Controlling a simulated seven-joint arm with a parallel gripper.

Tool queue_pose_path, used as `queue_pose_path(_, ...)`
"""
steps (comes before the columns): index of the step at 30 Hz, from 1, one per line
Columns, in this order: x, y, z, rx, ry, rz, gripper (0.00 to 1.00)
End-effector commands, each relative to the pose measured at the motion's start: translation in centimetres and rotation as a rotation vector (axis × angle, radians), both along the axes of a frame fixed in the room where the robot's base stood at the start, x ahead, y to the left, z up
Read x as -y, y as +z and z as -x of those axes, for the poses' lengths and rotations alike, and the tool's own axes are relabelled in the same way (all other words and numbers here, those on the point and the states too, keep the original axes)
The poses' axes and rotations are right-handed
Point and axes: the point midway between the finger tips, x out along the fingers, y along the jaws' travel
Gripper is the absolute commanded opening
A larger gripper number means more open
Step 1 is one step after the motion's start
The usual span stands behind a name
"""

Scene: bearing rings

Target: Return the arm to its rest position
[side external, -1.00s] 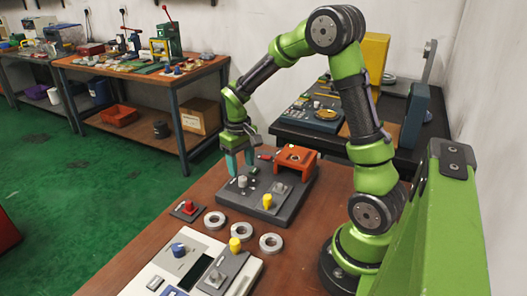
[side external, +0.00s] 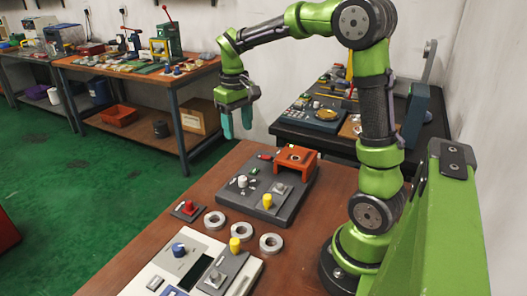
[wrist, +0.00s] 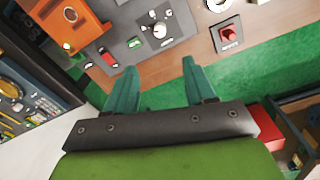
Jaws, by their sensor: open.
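My gripper (side external: 236,122) hangs in the air beyond the far left edge of the brown table, well above it, with its teal fingers pointing down. In the wrist view its two teal fingers (wrist: 156,88) are apart with nothing between them. My arm is raised and bent over the right side of the table.
A dark panel (side external: 230,202) with an orange block (side external: 296,159) stands on the table (side external: 150,250). A red button box (side external: 188,210) and a white console (side external: 205,242) are nearer. A dark side bench (side external: 300,135) stands behind. Air around the gripper is clear.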

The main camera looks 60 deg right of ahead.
Motion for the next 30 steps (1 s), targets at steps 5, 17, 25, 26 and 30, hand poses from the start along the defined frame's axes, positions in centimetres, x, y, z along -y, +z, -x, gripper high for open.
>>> queue_pose_path(5,-0.5,-1.1,0.3,0.032,-0.049,-0.01,0.54)
queue_pose_path(17,-10.5,1.9,7.9,0.406,-0.109,-0.128,0.54)
queue_pose_path(25,-14.4,2.8,12.5,0.592,-0.064,-0.21,0.54)
queue_pose_path(26,-14.6,3.0,12.8,0.601,-0.057,-0.214,0.54)
queue_pose_path(30,-15.1,3.8,13.2,0.635,-0.035,-0.22,0.54)
